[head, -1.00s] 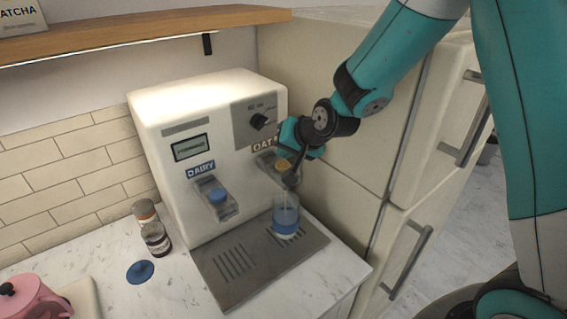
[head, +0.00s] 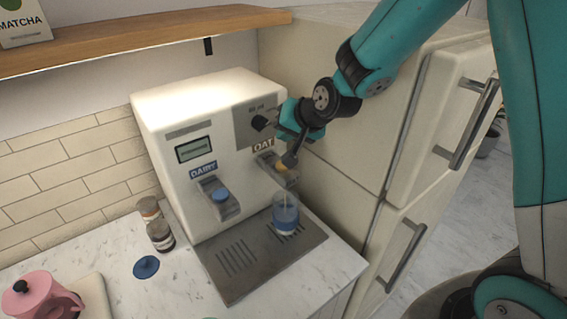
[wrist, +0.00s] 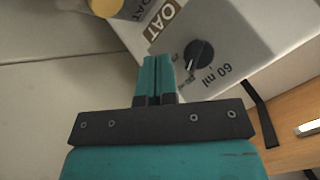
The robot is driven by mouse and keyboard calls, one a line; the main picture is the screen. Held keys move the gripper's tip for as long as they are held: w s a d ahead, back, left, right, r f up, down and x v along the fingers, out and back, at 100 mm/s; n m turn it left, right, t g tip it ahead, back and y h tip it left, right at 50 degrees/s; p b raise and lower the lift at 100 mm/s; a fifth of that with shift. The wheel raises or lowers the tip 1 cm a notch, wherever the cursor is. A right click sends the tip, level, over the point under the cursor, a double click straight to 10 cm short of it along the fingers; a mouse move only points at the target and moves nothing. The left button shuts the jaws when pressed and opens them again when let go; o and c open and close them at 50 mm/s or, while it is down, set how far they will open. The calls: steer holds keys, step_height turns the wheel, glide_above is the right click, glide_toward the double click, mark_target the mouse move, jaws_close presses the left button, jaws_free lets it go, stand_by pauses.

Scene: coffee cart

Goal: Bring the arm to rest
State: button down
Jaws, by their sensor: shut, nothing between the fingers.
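My gripper (wrist: 158,80) is shut and empty in the wrist view, its two teal fingers together. It points toward the face of the white milk dispenser (head: 160,112), near the black dial (wrist: 199,54) and the OAT label (wrist: 163,19). In the head view my arm reaches in from the upper right, and the fingertips are hard to make out beside the OAT spout. A clear cup with a blue band (head: 285,214) stands upright under that spout on the metal drip tray (head: 222,282). I cannot tell whether the gripper touches the dispenser.
A cream fridge (head: 350,135) with metal handles stands close on the right. A wooden shelf (head: 150,37) hangs above. Two small jars (head: 160,236), a blue lid (head: 146,267) and a pink teapot (head: 40,300) are on the counter at left.

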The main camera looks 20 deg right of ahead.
steer(key=shift+s, duration=0.1)
steer(key=s+a+f+n+g+b, duration=0.1)
steer(key=s+n+g+b, duration=0.3)
steer(key=s, duration=1.1)
steer(key=s+a+f+n+g+b, duration=0.1)
steer(key=s+a+n+g+b, duration=0.3)
steer(key=s, duration=1.1)
steer(key=n+b, duration=0.3)
steer(key=shift+s+f, duration=0.25)
steer(key=shift+s, duration=0.1)
